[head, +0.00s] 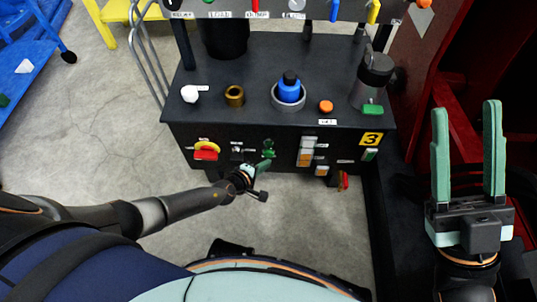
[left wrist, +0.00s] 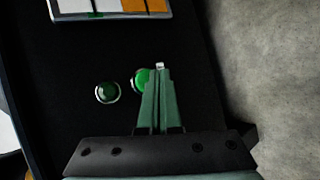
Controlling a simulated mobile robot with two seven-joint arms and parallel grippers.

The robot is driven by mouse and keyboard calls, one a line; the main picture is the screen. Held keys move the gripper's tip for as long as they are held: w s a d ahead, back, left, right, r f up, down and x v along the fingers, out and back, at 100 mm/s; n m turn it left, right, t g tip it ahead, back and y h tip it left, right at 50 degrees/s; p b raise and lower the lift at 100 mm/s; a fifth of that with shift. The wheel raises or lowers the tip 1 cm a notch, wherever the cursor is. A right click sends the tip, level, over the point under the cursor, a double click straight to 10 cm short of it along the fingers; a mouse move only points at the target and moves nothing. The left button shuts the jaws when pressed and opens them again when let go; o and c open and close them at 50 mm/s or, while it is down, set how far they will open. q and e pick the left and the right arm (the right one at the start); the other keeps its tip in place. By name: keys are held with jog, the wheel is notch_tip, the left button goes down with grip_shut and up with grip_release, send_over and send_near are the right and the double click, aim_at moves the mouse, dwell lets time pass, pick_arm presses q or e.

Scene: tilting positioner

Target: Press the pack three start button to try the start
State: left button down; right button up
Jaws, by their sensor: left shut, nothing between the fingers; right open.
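My left gripper (head: 266,162) is shut and empty, with its fingertips at the front face of the black cabinet (head: 218,132). In the left wrist view the closed green fingers (left wrist: 160,70) partly cover a bright green round button (left wrist: 139,78). Whether they touch it or it is pressed in cannot be told. A darker green round piece with a silver rim (left wrist: 107,92) sits beside it, to the left. A yellow label with a 3 (head: 371,139) is on the cabinet's front right. My right gripper (head: 466,108) is open and empty, at the right, away from the cabinet.
The front face also carries a red and yellow control (head: 206,151) and a white and orange block (head: 306,151). On top stand a white knob (head: 190,93), a brass ring (head: 235,95), a blue piece (head: 289,90) and an orange button (head: 326,106). Red framework stands at right.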

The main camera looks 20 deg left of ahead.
pick_arm(q)
jog(key=shift+w, duration=0.1)
dwell(0.6)
jog(key=shift+w+a, duration=0.15)
jog(key=shift+w, duration=0.15)
jog(key=shift+w+a+b, duration=0.1)
jog(key=shift+w+b, duration=0.2)
jog(key=shift+w, duration=0.2)
dwell(0.8)
jog(key=shift+s, duration=0.1)
jog(key=shift+s+d+p, duration=0.25)
jog(key=shift+s+p, duration=0.15)
jog(key=shift+s, duration=0.35)
jog(key=s+p, duration=0.1)
jog(key=s, duration=0.1)
jog(key=s+d+p, duration=0.1)
jog(key=s, duration=0.2)
jog(key=shift+d, duration=0.2)
